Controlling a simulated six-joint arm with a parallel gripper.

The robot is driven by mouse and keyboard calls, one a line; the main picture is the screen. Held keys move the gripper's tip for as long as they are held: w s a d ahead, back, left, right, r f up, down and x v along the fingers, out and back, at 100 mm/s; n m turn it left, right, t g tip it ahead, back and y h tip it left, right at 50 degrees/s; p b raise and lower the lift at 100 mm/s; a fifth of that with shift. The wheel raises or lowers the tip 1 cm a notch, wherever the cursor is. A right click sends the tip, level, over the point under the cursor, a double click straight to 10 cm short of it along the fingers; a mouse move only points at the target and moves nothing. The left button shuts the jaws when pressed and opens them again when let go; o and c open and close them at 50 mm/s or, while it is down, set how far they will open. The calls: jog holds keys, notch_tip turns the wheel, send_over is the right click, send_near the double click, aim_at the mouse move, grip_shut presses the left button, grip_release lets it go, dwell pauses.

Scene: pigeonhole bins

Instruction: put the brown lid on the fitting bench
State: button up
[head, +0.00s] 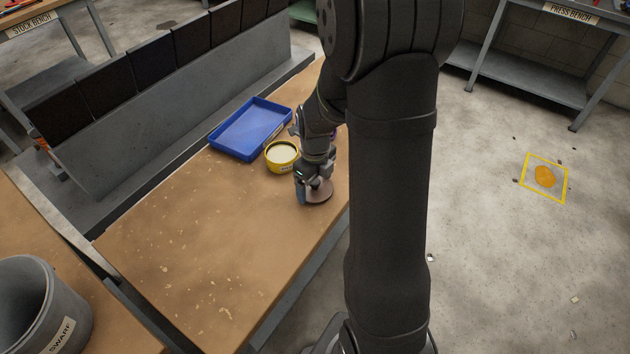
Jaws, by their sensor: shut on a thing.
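The brown lid (319,192) is a small round disc at the right side of the wooden bench top (200,240) in the head view. My gripper (309,192) points down and is shut on the lid, covering its left part. I cannot tell whether the lid touches the wood or is held just above it. No label reading fitting bench shows in this view.
A yellow tub (282,156) with pale contents stands just behind my gripper, beside a blue tray (250,130). Dark pigeonhole bins (150,60) line the back. A grey swarf bin (40,305) is at lower left. Signs mark a stock bench (30,24) and a press bench (570,13).

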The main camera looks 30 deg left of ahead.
jog(key=o, duration=0.8)
jog(key=shift+f, duration=0.1)
notch_tip(320, 180, up, 12)
jog(key=shift+r, duration=0.2)
